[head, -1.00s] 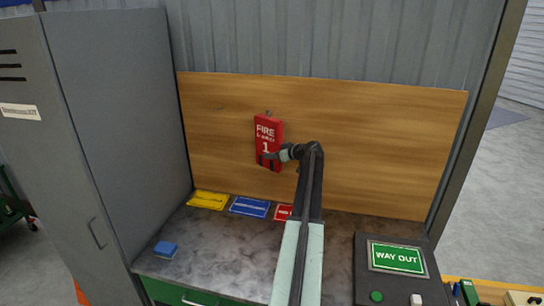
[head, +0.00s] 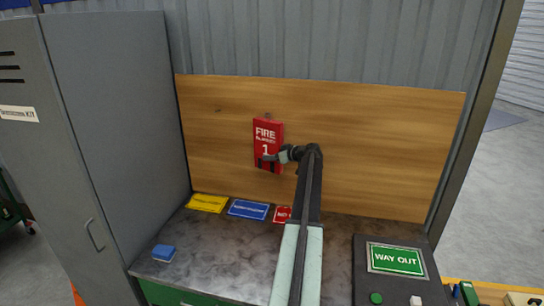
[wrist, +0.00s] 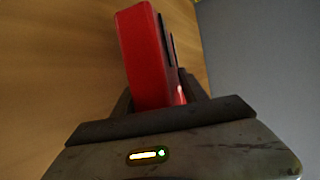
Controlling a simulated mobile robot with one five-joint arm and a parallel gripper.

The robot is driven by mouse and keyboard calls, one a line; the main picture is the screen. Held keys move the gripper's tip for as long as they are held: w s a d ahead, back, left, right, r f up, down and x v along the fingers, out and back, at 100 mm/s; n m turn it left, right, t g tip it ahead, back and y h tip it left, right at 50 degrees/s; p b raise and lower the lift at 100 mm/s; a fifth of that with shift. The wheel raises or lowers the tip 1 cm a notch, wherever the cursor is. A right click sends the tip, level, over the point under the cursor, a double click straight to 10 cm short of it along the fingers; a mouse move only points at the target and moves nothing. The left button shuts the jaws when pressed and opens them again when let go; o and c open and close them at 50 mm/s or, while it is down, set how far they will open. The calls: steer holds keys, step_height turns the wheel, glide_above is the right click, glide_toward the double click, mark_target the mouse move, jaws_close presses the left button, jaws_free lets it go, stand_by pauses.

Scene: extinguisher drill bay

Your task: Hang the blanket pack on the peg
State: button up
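The red blanket pack (head: 267,134), marked "FIRE" and "1", is upright against the wooden backboard in the head view. A small grey piece, probably the peg (head: 267,116), shows just above its top edge; whether the pack hangs on it cannot be told. My gripper (head: 272,158) is at the lower part of the pack, with its dark fingers across it. In the wrist view the red pack (wrist: 147,58) stands between the fingers of my gripper (wrist: 165,98), which look closed on it. The pack's back is hidden.
The wooden backboard (head: 370,140) stands behind a grey worktop (head: 220,255). Yellow (head: 207,203), blue (head: 249,209) and red (head: 282,214) cards lie along its back. A blue block (head: 163,252) is at the front left. A grey locker (head: 120,120) bounds the left; a "WAY OUT" panel (head: 396,258) is at right.

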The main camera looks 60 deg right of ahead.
steer(key=p+v, duration=0.3)
steer(key=v, duration=0.5)
steer(key=shift+p, duration=0.3)
steer(key=shift+w, duration=0.15)
